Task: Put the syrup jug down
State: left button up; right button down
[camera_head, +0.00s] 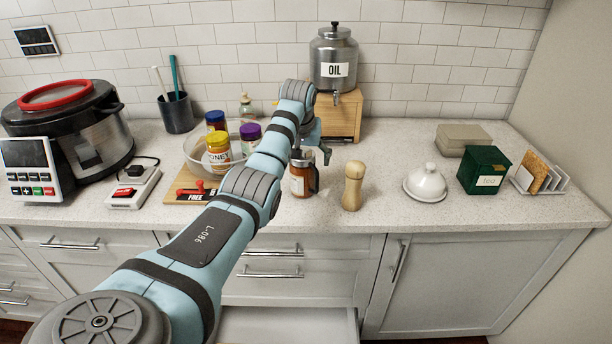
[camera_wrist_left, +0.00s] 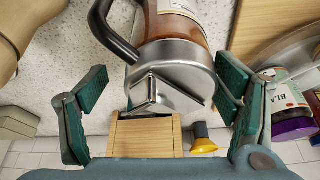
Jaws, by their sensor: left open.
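The syrup jug (camera_head: 303,183), amber with a black handle and a metal lid, stands upright on the counter (camera_head: 400,222) near its front. In the left wrist view the jug (camera_wrist_left: 180,75) shows its metal lid between my fingers. My left gripper (camera_wrist_left: 165,108) is open, with one finger pair on each side of the lid and gaps showing between. In the head view my left gripper (camera_head: 311,150) is at the top of the jug, partly hidden by my arm. My right gripper is out of view.
A wooden mill (camera_head: 353,186) stands close to the jug's right. A bowl (camera_head: 195,158) with several jars is to its left. An oil dispenser (camera_head: 334,60) on a wooden box (camera_head: 348,112) is behind. A white butter dish (camera_head: 425,185) stands farther right.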

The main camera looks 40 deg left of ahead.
pick_arm(q)
jog(key=shift+w+a+f, duration=0.15)
jog(key=shift+f, duration=0.1)
jog(key=shift+s+r, duration=0.15)
jog(key=shift+s, duration=0.1)
jog(key=shift+s+r, duration=0.35)
jog(key=shift+s, duration=0.3)
jog(key=c, duration=0.8)
jog(key=shift+w, duration=0.1)
jog(key=c, duration=0.3)
grip_shut()
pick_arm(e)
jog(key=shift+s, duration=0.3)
